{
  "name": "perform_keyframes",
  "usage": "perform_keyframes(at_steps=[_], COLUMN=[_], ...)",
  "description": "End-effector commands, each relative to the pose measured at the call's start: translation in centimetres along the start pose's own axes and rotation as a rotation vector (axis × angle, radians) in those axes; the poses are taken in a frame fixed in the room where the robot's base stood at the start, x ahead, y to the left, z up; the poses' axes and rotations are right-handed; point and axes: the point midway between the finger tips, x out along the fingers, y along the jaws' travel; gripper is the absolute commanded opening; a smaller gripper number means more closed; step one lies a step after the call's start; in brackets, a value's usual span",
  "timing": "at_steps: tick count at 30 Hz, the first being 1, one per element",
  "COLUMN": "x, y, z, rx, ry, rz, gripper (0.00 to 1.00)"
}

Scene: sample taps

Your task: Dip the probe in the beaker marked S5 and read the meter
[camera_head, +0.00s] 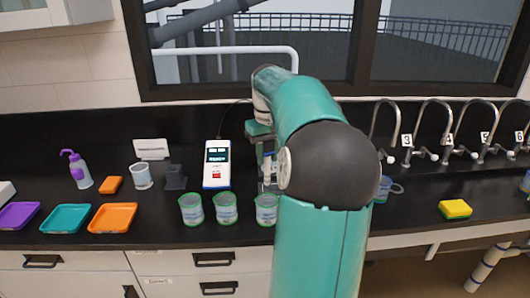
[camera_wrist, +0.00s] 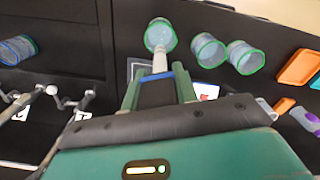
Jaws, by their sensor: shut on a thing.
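Three clear beakers with green rims stand in a row at the counter's front: left (camera_head: 190,209), middle (camera_head: 226,208) and right (camera_head: 266,209). Their marks are too small to read. The white meter (camera_head: 217,179) stands behind them; its lit screen seems to say READY. My gripper (camera_wrist: 158,84) is shut on the probe (camera_wrist: 159,61), a pale rod with a blue band. In the wrist view the probe's end overlaps the right beaker (camera_wrist: 160,31). I cannot tell whether its tip is inside or above. My arm partly hides this in the head view.
A blue-rimmed beaker (camera_wrist: 17,50) stands apart, partly behind my arm in the head view. Several numbered taps (camera_head: 407,145) line the back right. A yellow sponge (camera_head: 455,209), coloured trays (camera_head: 112,218), a purple-topped wash bottle (camera_head: 77,170) and a white cup (camera_head: 142,176) stand around.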

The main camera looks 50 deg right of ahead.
Motion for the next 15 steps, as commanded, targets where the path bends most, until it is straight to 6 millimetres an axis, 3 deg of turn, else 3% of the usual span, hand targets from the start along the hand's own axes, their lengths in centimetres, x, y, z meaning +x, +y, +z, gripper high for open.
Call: perform_keyframes(at_steps=[5, 15], x=[0.6, 3.9], y=[-0.3, -0.4], z=[-0.1, -0.1], rx=[-0.006, -0.004], ry=[-0.003, -0.003], rz=[0.000, -0.001], gripper=[0.09, 0.09])
